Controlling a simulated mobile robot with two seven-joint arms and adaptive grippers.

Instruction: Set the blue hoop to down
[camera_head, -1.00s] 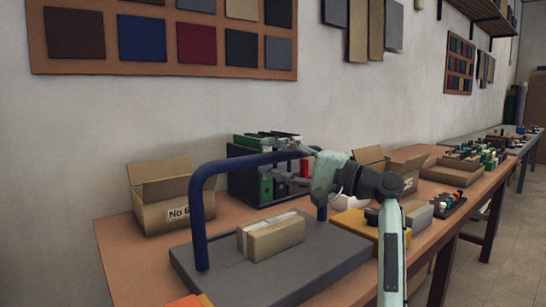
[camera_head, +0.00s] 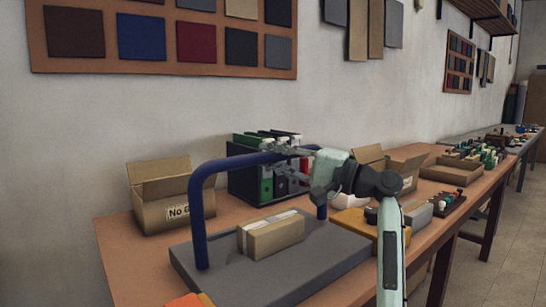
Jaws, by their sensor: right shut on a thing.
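The blue hoop (camera_head: 198,217) stands upright on a grey base plate (camera_head: 320,262) on the workbench. Its top bar runs across above the plate, from the left post to the right post. My right gripper (camera_head: 285,161) reaches in from the right and is shut on the hoop's top bar near its right end. A small cardboard box (camera_head: 272,237) lies on the plate, beneath the hoop. My left gripper is not in the view.
An open cardboard box (camera_head: 168,205) stands behind the hoop at left. A dark rack with binders (camera_head: 266,183) is behind it. More boxes (camera_head: 395,168) and an orange thing (camera_head: 354,222) are at right.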

